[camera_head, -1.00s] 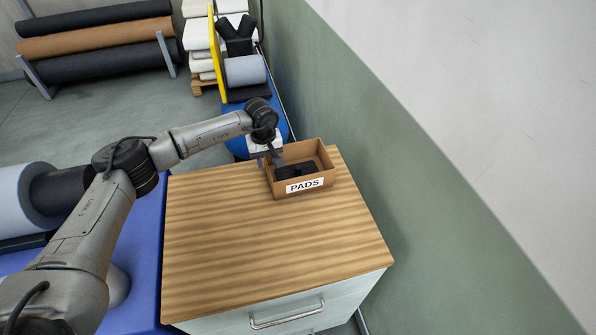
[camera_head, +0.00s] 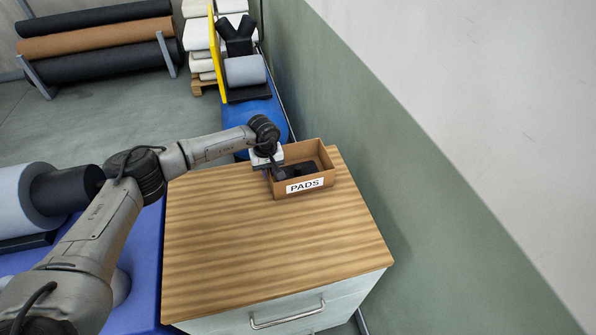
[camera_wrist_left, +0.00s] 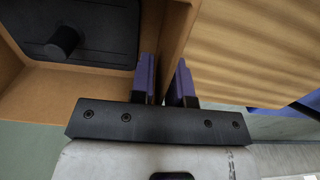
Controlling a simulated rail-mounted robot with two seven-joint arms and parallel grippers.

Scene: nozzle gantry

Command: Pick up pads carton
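The pads carton (camera_head: 318,184) is an open brown cardboard box with a white PADS label, upright at the back of the wooden cabinet top. Black pads with a round knob lie inside it. My left gripper (camera_head: 271,172) is at the carton's left wall. In the left wrist view, my left gripper (camera_wrist_left: 166,82) is open, its two purple-padded fingers on either side of the carton wall (camera_wrist_left: 174,32), with a gap between them. One finger is inside the carton beside a black pad (camera_wrist_left: 85,25), the other outside. My right gripper is not in view.
The cabinet top (camera_head: 260,250) is clear in front of the carton. A green and white wall (camera_head: 400,130) rises close on the right. A blue surface with a grey roll (camera_head: 20,200) is at left. Rolls and stacked goods stand behind.

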